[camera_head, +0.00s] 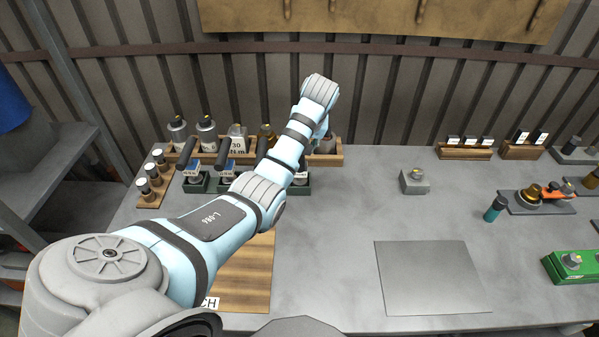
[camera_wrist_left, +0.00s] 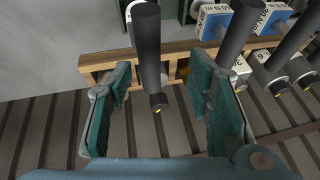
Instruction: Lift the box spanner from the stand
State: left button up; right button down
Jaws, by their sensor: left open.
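My left gripper (camera_wrist_left: 160,78) is open, its two teal fingers apart on either side of a dark cylindrical handle (camera_wrist_left: 147,40). A gap shows between the handle and each finger. I cannot tell for sure that this handle is the box spanner. In the head view my left arm reaches over the right end of the wooden rack (camera_head: 338,156), and its wrist hides the gripper. A green stand (camera_head: 302,190) shows partly beneath the arm. My right gripper is not in view.
Several dark-handled tools with blue-white labels, including one handle (camera_wrist_left: 241,32), stand beside the gripper. Bottle-like parts (camera_head: 207,134) fill the rack's left side. A grey plate (camera_head: 430,275) and small grey block (camera_head: 414,182) lie to the right, with bare table between. A corrugated wall rises behind.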

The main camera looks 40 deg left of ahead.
pick_arm(q)
send_over(300, 178)
jog(key=w+a, duration=0.2)
jog(key=f, duration=0.6)
jog(key=shift+w+d+f+b, duration=0.1)
jog(key=shift+d+b, duration=0.15)
jog(key=shift+b, duration=0.05)
jog(key=shift+s, duration=0.2)
jog(key=shift+r, duration=0.2)
jog(key=c, duration=0.3)
grip_shut()
